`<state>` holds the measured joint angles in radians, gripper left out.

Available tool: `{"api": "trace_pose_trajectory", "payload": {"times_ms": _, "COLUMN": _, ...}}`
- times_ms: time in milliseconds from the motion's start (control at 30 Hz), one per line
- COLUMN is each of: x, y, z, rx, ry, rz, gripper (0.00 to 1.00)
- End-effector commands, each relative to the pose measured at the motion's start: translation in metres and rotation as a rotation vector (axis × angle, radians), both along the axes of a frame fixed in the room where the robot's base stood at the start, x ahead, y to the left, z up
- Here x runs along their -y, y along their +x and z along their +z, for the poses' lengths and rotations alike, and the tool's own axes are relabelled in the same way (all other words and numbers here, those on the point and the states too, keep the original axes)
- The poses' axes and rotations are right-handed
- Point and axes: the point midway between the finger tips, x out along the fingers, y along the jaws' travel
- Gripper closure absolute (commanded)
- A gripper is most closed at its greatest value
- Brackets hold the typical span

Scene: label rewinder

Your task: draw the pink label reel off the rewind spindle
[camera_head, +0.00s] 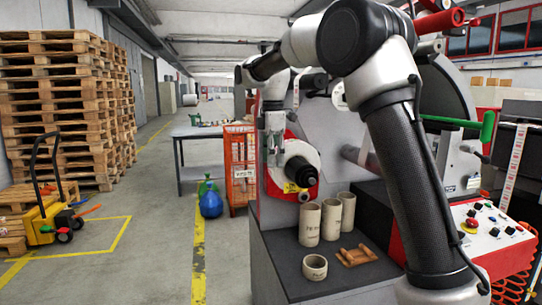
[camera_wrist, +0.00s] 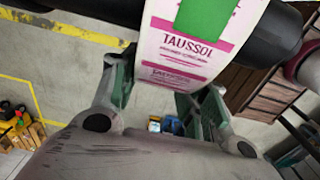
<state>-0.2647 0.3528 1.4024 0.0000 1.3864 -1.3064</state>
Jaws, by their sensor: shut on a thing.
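A dark cylindrical bar (camera_wrist: 65,35) shows on both sides of the reel. In the head view my gripper (camera_head: 273,150) points down at the left side of the machine's pale round part (camera_head: 297,156). A black spindle end (camera_head: 301,173) sticks out there. Whether the reel is still on the spindle I cannot tell.
Several cardboard cores (camera_head: 310,224) stand on the dark machine shelf (camera_head: 285,262), with wooden pieces (camera_head: 357,256) beside them. A control panel (camera_head: 490,225) is at right. An orange cage (camera_head: 239,165) and blue jug (camera_head: 211,204) stand left.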

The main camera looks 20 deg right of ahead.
Motion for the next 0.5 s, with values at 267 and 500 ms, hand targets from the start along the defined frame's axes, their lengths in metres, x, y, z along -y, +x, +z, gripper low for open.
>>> {"api": "trace_pose_trajectory", "payload": {"times_ms": 267, "x": 0.000, "y": -0.022, "z": 0.001, "rx": 0.002, "ry": 0.000, "rz": 0.000, "gripper": 1.00}}
{"api": "trace_pose_trajectory", "payload": {"times_ms": 500, "x": 0.000, "y": -0.041, "z": 0.001, "rx": 0.002, "ry": 0.000, "rz": 0.000, "gripper": 1.00}}
